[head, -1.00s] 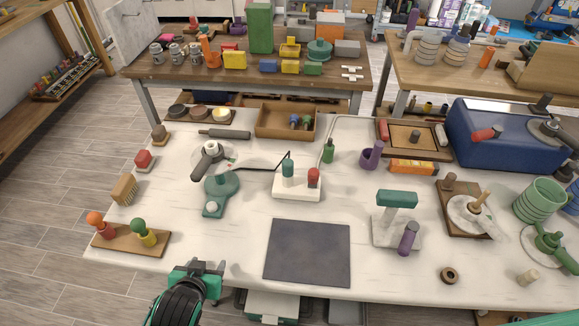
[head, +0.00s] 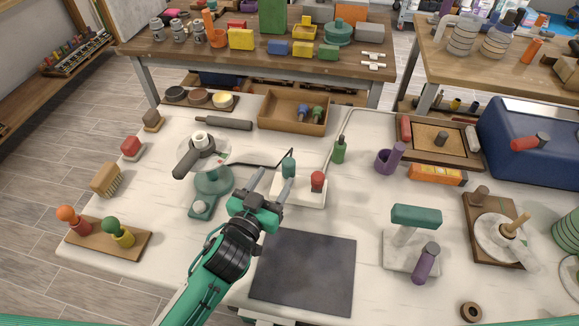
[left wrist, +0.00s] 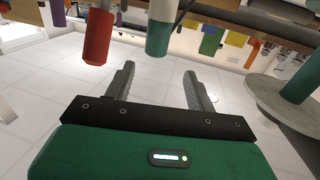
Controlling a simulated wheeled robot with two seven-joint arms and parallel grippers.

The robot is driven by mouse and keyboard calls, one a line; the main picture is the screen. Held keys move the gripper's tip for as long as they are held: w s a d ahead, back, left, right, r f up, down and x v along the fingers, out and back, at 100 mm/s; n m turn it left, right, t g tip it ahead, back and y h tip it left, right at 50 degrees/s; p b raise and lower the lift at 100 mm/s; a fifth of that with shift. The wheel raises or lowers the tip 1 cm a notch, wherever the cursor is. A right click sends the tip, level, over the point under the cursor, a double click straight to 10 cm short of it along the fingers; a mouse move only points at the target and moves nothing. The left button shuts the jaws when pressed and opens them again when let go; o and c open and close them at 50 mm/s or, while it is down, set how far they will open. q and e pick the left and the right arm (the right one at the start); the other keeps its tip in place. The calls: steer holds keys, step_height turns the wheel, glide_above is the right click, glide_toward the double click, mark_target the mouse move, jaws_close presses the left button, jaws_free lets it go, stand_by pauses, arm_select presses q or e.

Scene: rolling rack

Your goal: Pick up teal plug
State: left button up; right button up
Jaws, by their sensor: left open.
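The teal plug (head: 289,167) stands upright in a white block (head: 311,199), with a red plug (head: 317,181) beside it on the right. My left gripper (head: 269,184) is open and empty, just in front and left of the teal plug, its fingers pointing toward it. In the left wrist view, the teal plug (left wrist: 158,38) hangs in from the top, beyond the open fingers (left wrist: 158,78) and roughly in line with the gap between them. The red plug (left wrist: 97,38) is to its left there. My right gripper is not in view.
A dark mat (head: 304,272) lies in front, bare.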

mark_target(289, 173)
arm_select(q)
steer(key=x, duration=0.4)
steer(key=shift+w+d, duration=0.1)
steer(key=shift+w, duration=0.05)
steer(key=x, duration=0.2)
steer(key=p+x, duration=0.1)
steer(key=x, duration=0.1)
steer(key=shift+w+d+f, duration=0.15)
steer(key=shift+d, duration=0.3)
steer(key=shift+w+d, duration=0.15)
steer(key=shift+w, duration=0.1)
steer(key=shift+f, duration=0.1)
steer(key=c, duration=1)
steer(key=shift+c, duration=0.4)
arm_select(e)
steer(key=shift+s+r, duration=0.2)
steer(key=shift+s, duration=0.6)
